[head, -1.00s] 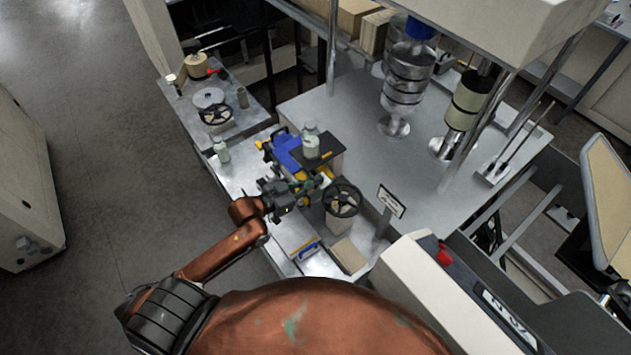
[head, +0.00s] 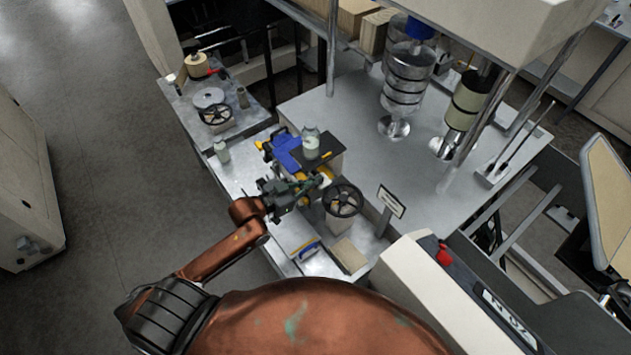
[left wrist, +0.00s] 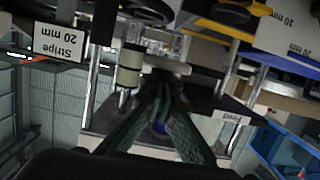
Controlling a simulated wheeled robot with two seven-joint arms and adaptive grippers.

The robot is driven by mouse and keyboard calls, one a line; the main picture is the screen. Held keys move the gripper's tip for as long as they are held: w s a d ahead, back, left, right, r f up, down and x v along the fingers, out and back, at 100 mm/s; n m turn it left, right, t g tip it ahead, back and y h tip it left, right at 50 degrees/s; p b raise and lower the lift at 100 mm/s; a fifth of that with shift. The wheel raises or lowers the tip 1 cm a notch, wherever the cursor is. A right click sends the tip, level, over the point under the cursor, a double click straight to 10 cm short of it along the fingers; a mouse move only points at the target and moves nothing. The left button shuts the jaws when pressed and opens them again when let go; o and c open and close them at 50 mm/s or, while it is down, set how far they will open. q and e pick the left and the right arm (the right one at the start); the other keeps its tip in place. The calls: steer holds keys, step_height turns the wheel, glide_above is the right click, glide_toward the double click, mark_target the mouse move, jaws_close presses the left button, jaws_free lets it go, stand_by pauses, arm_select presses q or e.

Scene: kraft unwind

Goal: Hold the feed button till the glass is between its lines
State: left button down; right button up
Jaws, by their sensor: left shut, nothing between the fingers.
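A small glass jar (head: 311,143) stands upright on a black plate (head: 322,154) in the head view. Its lower part looks pale; lines on it are too small to make out. My left gripper (head: 322,181) is shut and empty just in front of that plate, pointing right. In the left wrist view, its dark green fingers (left wrist: 160,88) converge at the middle. A small label that seems to read "Feed" (left wrist: 232,118) shows right of the fingers. I cannot make out the feed button or whether the fingertips touch it. My right gripper is not in view.
A black handwheel (head: 343,200) stands close to the right of my left gripper. A second jar (head: 221,151) stands on the metal bench to the left. A blue device (head: 286,148) sits beside the black plate. A sign (head: 391,202) stands farther right.

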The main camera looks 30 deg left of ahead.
arm_select(q)
steer(key=shift+s+f, duration=0.25)
steer(key=shift+f, duration=0.65)
step_height(320, 180, up, 6)
steer(key=p, duration=0.5)
steer(key=b+v, duration=0.3)
steer(key=v, duration=0.6)
steer(key=shift+s+a+b, duration=0.2)
steer(key=shift+a+b, duration=0.05)
steer(key=shift+b, duration=0.1)
steer(key=shift+r, duration=0.1)
